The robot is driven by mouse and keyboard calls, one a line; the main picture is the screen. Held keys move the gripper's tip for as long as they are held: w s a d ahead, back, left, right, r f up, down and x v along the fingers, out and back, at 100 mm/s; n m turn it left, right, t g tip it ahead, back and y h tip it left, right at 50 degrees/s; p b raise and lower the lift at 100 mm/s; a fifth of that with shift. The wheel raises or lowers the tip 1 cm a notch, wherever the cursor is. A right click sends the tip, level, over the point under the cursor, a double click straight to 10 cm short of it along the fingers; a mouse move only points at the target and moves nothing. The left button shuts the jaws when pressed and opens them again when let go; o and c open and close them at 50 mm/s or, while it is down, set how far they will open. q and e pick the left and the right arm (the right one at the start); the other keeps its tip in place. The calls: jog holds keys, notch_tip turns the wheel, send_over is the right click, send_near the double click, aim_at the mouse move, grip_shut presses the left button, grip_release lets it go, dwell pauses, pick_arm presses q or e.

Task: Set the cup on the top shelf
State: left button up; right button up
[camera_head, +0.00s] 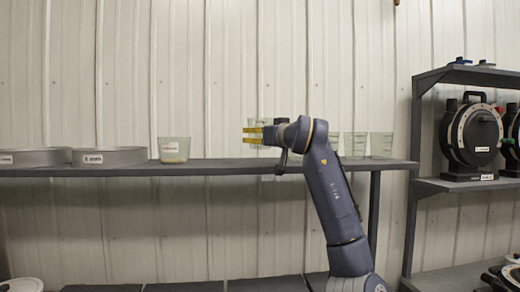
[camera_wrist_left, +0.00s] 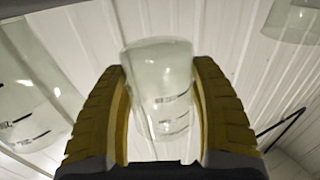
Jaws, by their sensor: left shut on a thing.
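A clear cup (camera_wrist_left: 160,90) with dark graduation marks stands between the yellow fingers of my left gripper (camera_wrist_left: 163,120) in the left wrist view. The fingers are shut on its sides. In the head view, my left gripper (camera_head: 252,135) is at the long dark shelf (camera_head: 225,168), a little above its board. Pale clear glass shows behind the fingers, but I cannot tell which cup it is. The cup's base is hidden, so I cannot tell whether it touches the shelf. My right gripper is not in view.
A labelled cup (camera_head: 173,151) stands left of the gripper, and more clear cups (camera_head: 381,146) stand to its right. Two round grey pans (camera_head: 108,157) lie at the left. A dark rack (camera_head: 465,75) with black round machines (camera_head: 474,135) stands at the right.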

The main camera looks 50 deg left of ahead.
aim_at(261, 148)
pick_arm(q)
jog(key=shift+f, duration=1.5)
jog(key=shift+w+a+f, duration=0.15)
jog(key=shift+a+f, duration=0.15)
jog(key=shift+f, duration=0.15)
jog(key=shift+f, duration=0.1)
jog(key=o, duration=1.1)
jog(key=shift+d, duration=0.3)
jog(key=v, duration=1.1)
jog(key=shift+d, duration=0.2)
